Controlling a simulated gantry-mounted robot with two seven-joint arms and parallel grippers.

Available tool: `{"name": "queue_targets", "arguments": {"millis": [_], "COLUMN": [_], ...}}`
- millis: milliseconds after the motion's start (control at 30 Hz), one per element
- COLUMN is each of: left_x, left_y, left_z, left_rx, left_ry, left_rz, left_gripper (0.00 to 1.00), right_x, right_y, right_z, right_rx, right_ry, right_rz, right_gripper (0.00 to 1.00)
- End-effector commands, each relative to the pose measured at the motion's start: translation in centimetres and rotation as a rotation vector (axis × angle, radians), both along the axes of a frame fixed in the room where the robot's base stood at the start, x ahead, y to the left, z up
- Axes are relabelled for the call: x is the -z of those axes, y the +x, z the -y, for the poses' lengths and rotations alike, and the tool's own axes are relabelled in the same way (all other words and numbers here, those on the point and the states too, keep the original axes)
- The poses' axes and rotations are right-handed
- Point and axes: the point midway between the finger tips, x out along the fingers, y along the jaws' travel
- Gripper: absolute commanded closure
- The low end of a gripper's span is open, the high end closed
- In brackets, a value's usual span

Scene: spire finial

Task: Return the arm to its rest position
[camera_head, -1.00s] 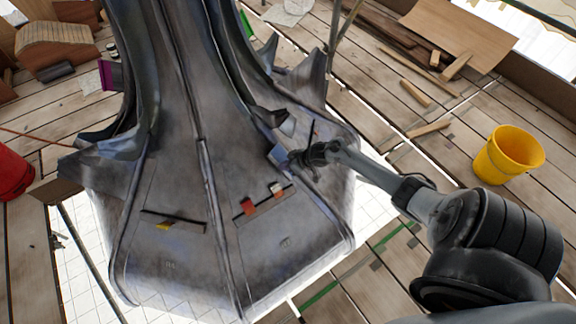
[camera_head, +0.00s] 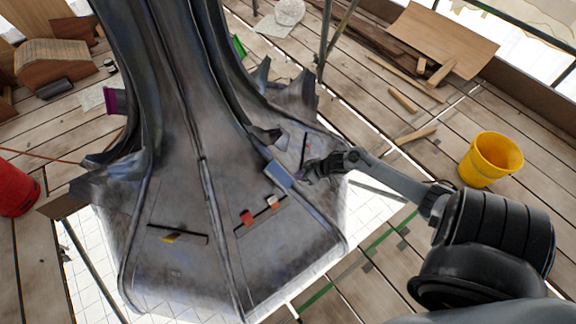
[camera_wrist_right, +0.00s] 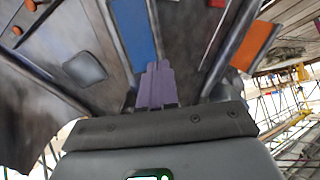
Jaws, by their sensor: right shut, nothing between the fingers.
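The grey metal spire (camera_head: 170,200) stands in the middle of the head view, flaring out at its base. My right gripper (camera_head: 303,173) is beside its right-hand face, just right of a blue piece (camera_head: 280,174) on that face. In the right wrist view, my right gripper's purple fingers (camera_wrist_right: 156,84) are shut and empty. The blue piece also shows there (camera_wrist_right: 133,30), beyond the fingertips. Whether the fingers touch the spire cannot be told. My left gripper is not in view.
A yellow bucket (camera_head: 490,160) stands on the planks at right. A red container (camera_head: 14,186) is at the left edge. Upright poles (camera_head: 325,40) rise behind the spire. Wood pieces lie at the upper right. Orange and red tabs (camera_head: 248,217) sit on the spire's front face.

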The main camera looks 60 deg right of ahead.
Motion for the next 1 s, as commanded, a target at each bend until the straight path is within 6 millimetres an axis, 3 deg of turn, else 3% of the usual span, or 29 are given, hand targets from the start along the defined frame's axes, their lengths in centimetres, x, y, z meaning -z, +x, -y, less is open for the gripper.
{"name": "queue_targets", "arguments": {"millis": [167, 300, 367, 467, 533, 600, 733, 833, 900, 1000], "left_x": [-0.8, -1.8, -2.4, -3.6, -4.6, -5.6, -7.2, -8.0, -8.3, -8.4], "left_y": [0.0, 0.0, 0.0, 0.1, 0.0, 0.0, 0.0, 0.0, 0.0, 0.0], "left_z": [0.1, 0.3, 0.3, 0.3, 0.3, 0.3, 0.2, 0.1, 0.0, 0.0], "left_rx": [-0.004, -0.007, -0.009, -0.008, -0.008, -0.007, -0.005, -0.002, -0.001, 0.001], "left_ry": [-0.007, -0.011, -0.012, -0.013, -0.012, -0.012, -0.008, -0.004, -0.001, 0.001], "left_rz": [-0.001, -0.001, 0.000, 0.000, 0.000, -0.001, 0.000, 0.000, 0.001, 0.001], "left_gripper": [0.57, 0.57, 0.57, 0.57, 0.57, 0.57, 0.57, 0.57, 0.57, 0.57], "right_x": [-0.6, 0.6, 1.0, 0.3, -1.1, -3.4, -9.7, -15.4, -19.0, -22.8], "right_y": [-1.0, -3.2, -4.3, -5.2, -5.4, -5.6, -5.6, -6.0, -6.6, -7.8], "right_z": [0.0, -1.9, -4.2, -9.9, -14.8, -19.7, -27.0, -30.2, -31.3, -31.7], "right_rx": [0.000, 0.004, -0.009, -0.045, -0.063, -0.077, -0.071, -0.045, -0.025, -0.008], "right_ry": [0.001, 0.037, 0.066, 0.121, 0.140, 0.130, 0.060, 0.002, -0.031, -0.066], "right_rz": [-0.009, -0.045, -0.056, -0.041, -0.030, -0.023, -0.023, -0.048, -0.080, -0.136], "right_gripper": [1.00, 1.00, 1.00, 1.00, 1.00, 1.00, 1.00, 1.00, 1.00, 1.00]}}
